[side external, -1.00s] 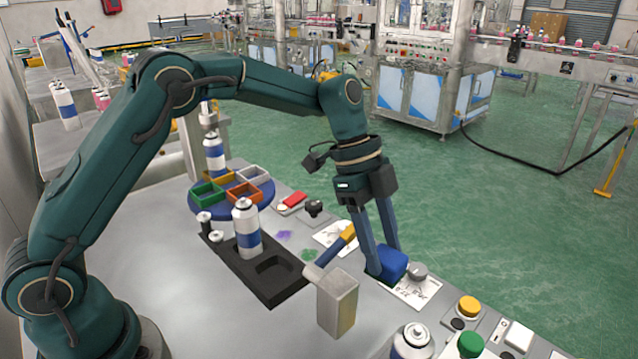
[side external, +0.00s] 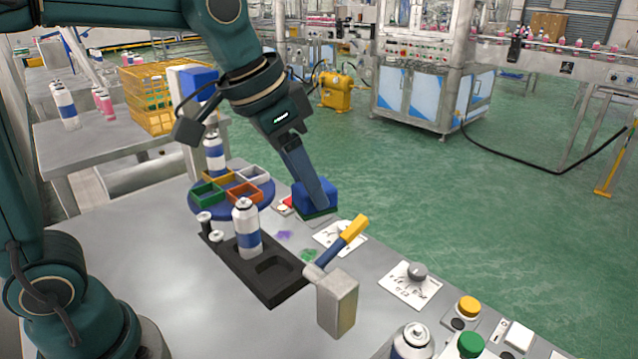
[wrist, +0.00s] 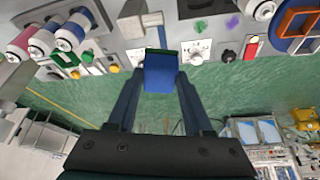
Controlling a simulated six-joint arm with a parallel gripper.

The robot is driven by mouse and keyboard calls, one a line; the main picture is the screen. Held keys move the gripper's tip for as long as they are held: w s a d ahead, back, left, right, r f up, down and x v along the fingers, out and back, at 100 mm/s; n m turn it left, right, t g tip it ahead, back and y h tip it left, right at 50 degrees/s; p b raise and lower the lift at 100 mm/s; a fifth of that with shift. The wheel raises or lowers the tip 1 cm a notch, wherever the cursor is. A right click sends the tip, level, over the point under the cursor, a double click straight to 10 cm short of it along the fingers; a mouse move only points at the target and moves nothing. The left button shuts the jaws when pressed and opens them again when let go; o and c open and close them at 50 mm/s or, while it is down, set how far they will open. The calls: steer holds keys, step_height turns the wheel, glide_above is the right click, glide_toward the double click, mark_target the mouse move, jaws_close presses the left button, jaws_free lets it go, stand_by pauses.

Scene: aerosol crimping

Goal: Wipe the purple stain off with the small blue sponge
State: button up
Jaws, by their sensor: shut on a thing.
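My gripper (side external: 314,192) is shut on the small blue sponge (side external: 318,201), which has a dark green underside. The sponge is held in the air near the table's far edge, right of the stains. In the wrist view the sponge (wrist: 160,76) sits between the fingertips (wrist: 160,66). A green stain (side external: 308,255) lies just nearer the camera, beside the tray.
A white spray can (side external: 246,230) stands in the black tray (side external: 270,289). A yellow-handled lever (side external: 350,231) rises from a metal block (side external: 337,303) near the stains. A round sorting tray (side external: 256,206) is at left. A dial card (side external: 407,290) and buttons (side external: 468,306) line the right.

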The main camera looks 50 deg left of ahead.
steer(key=shift+w+a+f+m+h, duration=0.3)
steer(key=shift+w+a+f+m, duration=0.35)
steer(key=shift+w+f+m, duration=0.15)
steer(key=shift+w+a+f+m+g+h, duration=0.25)
steer(key=shift+w+a+f+m, duration=0.55)
steer(key=shift+a+f, duration=1.55)
steer(key=shift+w+a+f+m+g+h, duration=0.2)
steer(key=shift+w+a+f+m, duration=0.6)
steer(key=shift+a+f, duration=1.5)
steer(key=shift+w+a+f+m+g+h, duration=0.2)
steer(key=shift+w+a+f+m, duration=0.55)
steer(key=shift+a+f, duration=1.55)
steer(key=shift+n+x, duration=0.25)
steer(key=shift+x, duration=1.25)
steer(key=shift+s+d, duration=0.1)
steer(key=shift+s, duration=0.05)
steer(key=shift+a, duration=2.95)
steer(key=shift+f, duration=0.1)
